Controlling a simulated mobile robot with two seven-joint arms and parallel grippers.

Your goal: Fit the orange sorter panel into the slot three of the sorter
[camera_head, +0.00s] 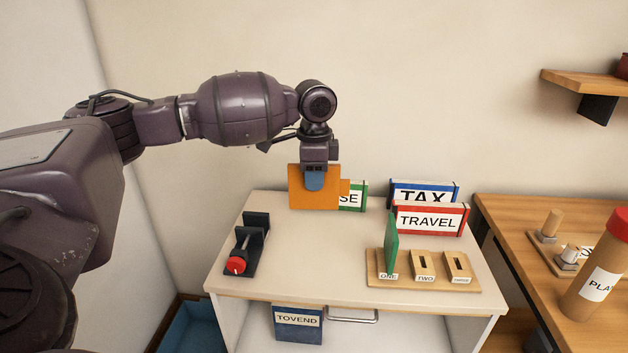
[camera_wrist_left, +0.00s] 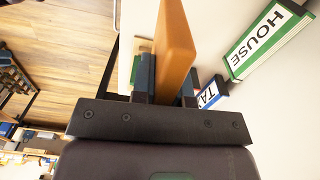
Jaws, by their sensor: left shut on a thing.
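My left gripper (camera_head: 315,178) is shut on the orange sorter panel (camera_head: 303,190) and holds it upright above the back of the white cabinet top. In the left wrist view the orange panel (camera_wrist_left: 176,45) stands between the two fingers of the gripper (camera_wrist_left: 163,80). The wooden sorter (camera_head: 376,272) lies at the front right of the cabinet top. Its slot one holds a green panel (camera_head: 391,245). Slot two (camera_head: 424,262) and slot three (camera_head: 457,265) are empty. The panel is apart from the sorter, to its left and behind. My right gripper is not in view.
A green-edged binder (camera_head: 352,196) is partly hidden behind the orange panel. The TAX binder (camera_head: 424,190) and TRAVEL binder (camera_head: 431,218) stand behind the sorter. A black holder (camera_head: 255,230) with a red-ended tool is at left. The middle of the cabinet top (camera_head: 315,245) is clear.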

